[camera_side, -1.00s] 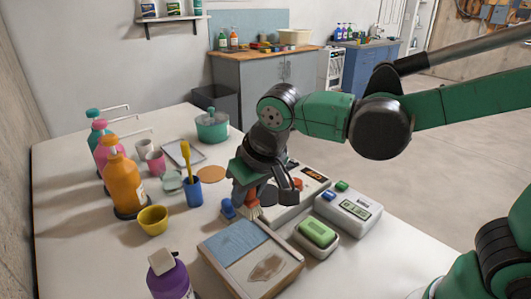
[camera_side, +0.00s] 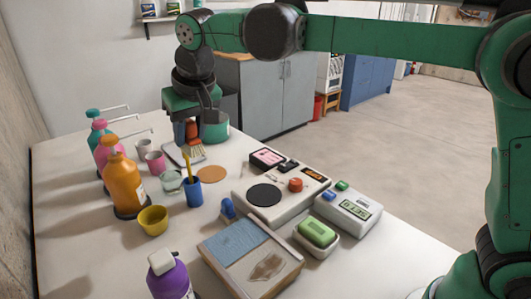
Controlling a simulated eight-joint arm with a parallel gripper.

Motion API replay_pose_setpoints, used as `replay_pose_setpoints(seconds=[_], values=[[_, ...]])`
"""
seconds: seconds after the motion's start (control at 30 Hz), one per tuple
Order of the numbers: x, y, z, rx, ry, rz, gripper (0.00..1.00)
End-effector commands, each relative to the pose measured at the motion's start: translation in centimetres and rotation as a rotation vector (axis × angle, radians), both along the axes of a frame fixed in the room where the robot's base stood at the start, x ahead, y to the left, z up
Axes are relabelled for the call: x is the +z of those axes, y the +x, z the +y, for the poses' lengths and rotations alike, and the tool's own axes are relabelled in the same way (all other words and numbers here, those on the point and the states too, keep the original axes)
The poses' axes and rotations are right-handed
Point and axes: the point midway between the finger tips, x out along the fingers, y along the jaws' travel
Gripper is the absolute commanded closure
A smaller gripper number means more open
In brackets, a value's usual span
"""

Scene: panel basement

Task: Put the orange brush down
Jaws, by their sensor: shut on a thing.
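My gripper (camera_side: 188,122) is at the far left part of the table, pointing down and shut on the orange brush (camera_side: 193,133). The brush hangs bristles down, its pale bristles (camera_side: 195,152) in front of the flat grey tray (camera_side: 199,158). I cannot tell whether the bristles touch the tray or hover above it. The brush's upper part is hidden by the gripper.
A blue cup (camera_side: 193,193) with a yellow-handled tool stands close in front. The teal pot (camera_side: 216,128) is just right of the gripper. A pink cup (camera_side: 156,162) and pump bottles, including the orange one (camera_side: 123,185), stand left. An orange disc (camera_side: 211,174) lies nearby.

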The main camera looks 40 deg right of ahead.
Motion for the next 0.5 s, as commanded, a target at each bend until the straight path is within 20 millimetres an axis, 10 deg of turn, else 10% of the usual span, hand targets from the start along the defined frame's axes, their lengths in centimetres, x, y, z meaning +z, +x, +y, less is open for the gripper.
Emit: replay_pose_setpoints(seconds=[0.5], values=[[-12.2, 0.1, 0.0, 0.000, 0.000, 0.000, 1.00]])
